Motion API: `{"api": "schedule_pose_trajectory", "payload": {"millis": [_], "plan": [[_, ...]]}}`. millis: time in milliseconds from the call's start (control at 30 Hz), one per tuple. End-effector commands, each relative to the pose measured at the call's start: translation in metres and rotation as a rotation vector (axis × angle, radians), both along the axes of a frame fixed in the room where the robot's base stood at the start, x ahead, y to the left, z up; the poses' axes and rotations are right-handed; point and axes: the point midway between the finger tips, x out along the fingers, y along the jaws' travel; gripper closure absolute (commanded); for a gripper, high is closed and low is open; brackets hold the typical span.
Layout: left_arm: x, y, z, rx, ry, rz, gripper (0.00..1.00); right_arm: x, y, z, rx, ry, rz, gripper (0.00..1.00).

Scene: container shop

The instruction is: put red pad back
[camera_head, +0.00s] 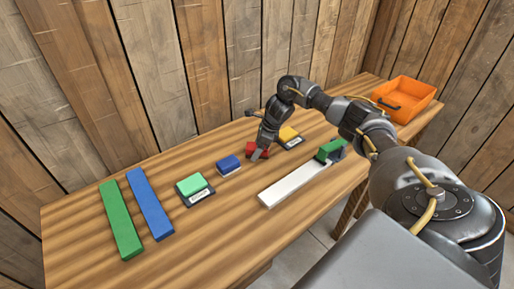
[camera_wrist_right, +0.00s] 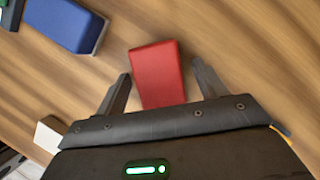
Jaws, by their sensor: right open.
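The red pad (camera_head: 262,147) lies on the wooden table between the blue pad and the yellow pad. My right gripper (camera_head: 259,154) is low over the table at the red pad and partly covers it in the head view. In the right wrist view the red pad (camera_wrist_right: 157,75) lies between the two spread fingers of my right gripper (camera_wrist_right: 161,70). There is a gap on each side, wider on the right. Whether a finger touches it I cannot tell. My left gripper is in neither view.
A blue pad (camera_head: 229,165) and a green pad (camera_head: 193,184) on a dark base lie to the left. A yellow pad (camera_head: 289,134) lies to the right. A white bar (camera_head: 290,186) is in front, with a green block (camera_head: 329,149) near its far end. An orange bin (camera_head: 412,91) stands at right.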

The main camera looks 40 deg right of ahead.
Motion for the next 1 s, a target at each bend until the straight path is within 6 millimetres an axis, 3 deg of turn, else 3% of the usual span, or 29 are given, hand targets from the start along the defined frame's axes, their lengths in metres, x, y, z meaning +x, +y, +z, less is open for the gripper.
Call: {"api": "schedule_pose_trajectory", "payload": {"millis": [267, 467, 700, 1000], "plan": [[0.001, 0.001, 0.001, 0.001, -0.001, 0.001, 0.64, -0.003, -0.005, 0.018, -0.001, -0.004, 0.001, 0.29], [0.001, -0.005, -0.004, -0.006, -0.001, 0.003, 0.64, -0.015, -0.016, 0.057, -0.002, -0.005, 0.000, 0.29], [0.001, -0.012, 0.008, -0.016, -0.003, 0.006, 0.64, -0.028, -0.028, 0.101, -0.002, -0.003, 0.000, 0.29], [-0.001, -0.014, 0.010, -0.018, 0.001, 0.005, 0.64, -0.033, -0.032, 0.114, 0.000, 0.000, 0.000, 0.29]]}}
